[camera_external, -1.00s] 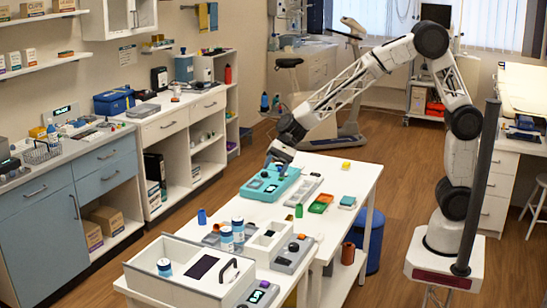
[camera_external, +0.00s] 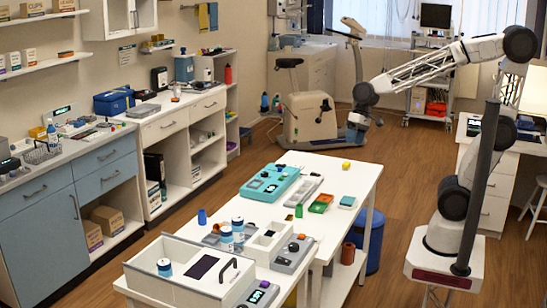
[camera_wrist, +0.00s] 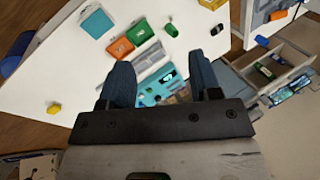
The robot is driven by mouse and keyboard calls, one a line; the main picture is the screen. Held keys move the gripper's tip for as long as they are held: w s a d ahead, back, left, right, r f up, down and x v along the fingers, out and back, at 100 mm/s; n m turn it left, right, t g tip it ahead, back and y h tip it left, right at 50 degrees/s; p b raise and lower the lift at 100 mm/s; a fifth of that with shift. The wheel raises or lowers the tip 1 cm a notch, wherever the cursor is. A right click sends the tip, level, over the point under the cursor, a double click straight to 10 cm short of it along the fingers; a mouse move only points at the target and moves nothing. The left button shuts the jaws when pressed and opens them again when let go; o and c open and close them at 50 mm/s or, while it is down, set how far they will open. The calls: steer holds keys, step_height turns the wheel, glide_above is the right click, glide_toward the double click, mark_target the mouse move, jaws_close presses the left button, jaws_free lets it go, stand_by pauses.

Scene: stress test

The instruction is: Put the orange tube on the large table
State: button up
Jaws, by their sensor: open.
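The large table (camera_external: 325,172) is white, with its top seen in the middle of the external view and in the wrist view (camera_wrist: 75,70). My gripper (camera_wrist: 161,68) is open, with two blue fingers apart and nothing between them. In the external view my gripper (camera_external: 360,118) hangs high, beyond the table's far side. I cannot tell for sure which thing is the orange tube. A small orange piece (camera_wrist: 262,40) shows at the right of the wrist view, off the table. A reddish-brown cylinder (camera_external: 348,253) stands on the table's lower shelf.
The table bears a teal case (camera_external: 270,183), a yellow block (camera_external: 346,166), orange and green trays (camera_external: 320,204) and a small teal box (camera_external: 347,201). A white open box (camera_external: 180,283) stands in front. An exercise bike (camera_external: 308,118) stands behind. Some bare tabletop shows near the yellow block.

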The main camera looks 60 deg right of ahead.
steer(key=s+d+f+n+t+h, duration=0.1)
steer(key=s+d+n+h, duration=0.2)
steer(key=s+d, duration=0.7)
steer(key=s+h, duration=0.1)
steer(key=s, duration=0.2)
steer(key=shift+s+d, duration=0.15)
steer(key=shift+d, duration=0.25)
steer(key=shift+o, duration=0.4)
